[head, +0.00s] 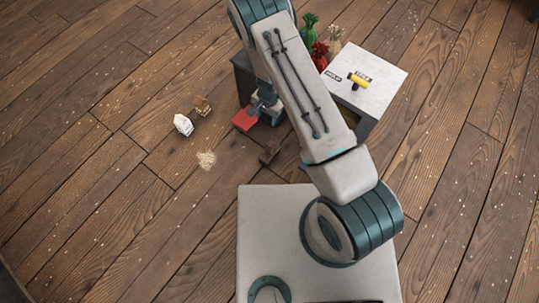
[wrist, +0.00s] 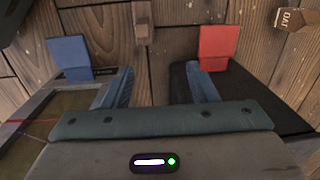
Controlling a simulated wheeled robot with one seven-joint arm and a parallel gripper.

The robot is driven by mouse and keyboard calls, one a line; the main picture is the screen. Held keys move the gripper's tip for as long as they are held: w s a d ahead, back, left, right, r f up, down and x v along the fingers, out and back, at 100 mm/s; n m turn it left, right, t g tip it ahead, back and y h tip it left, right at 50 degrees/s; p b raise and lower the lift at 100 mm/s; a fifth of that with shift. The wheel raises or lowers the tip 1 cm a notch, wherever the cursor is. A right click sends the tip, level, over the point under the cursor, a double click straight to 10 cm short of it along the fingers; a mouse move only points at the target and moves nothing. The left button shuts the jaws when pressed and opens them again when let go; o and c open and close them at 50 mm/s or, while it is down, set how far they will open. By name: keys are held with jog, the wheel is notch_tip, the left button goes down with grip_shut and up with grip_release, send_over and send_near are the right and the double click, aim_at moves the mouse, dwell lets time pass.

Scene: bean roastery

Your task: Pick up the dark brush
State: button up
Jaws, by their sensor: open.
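The dark brown brush (head: 269,154) lies on the wooden floor, left of my arm. In the wrist view, a brown piece that appears to be the brush (wrist: 142,22) shows at the top, between the fingers. My gripper (head: 273,143) is open, with a red-tipped and a blue-tipped finger spread apart. In the wrist view my gripper (wrist: 141,50) has the blue tip on the left and the red tip on the right, with nothing held. The brush lies in line with the gap; whether the fingers reach down beside it I cannot tell.
A white bag (head: 183,124) and a brown package (head: 202,105) stand on the floor to the left. A pale spill (head: 206,160) lies nearby. A white-topped cabinet (head: 385,72) with a yellow item (head: 358,80) stands at the right, beside several sacks. The left floor is mostly clear.

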aim_at(270, 144)
jog(key=shift+h, duration=0.4)
jog(key=f+b, duration=0.1)
jog(key=f, duration=0.4)
jog(key=s+f+b, duration=0.1)
jog(key=f, duration=0.4)
jog(key=d+f+b, duration=0.1)
jog(key=f+b, duration=0.1)
jog(key=f, duration=0.4)
jog(key=shift+s, duration=0.25)
jog(key=shift+s+d+f+b, duration=0.15)
jog(key=shift+f+b, duration=0.45)
jog(key=shift+f, duration=0.8)
jog(key=shift+s+f+b, duration=0.25)
jog(key=shift+f+b, duration=0.3)
jog(key=shift+f, duration=0.8)
grip_shut()
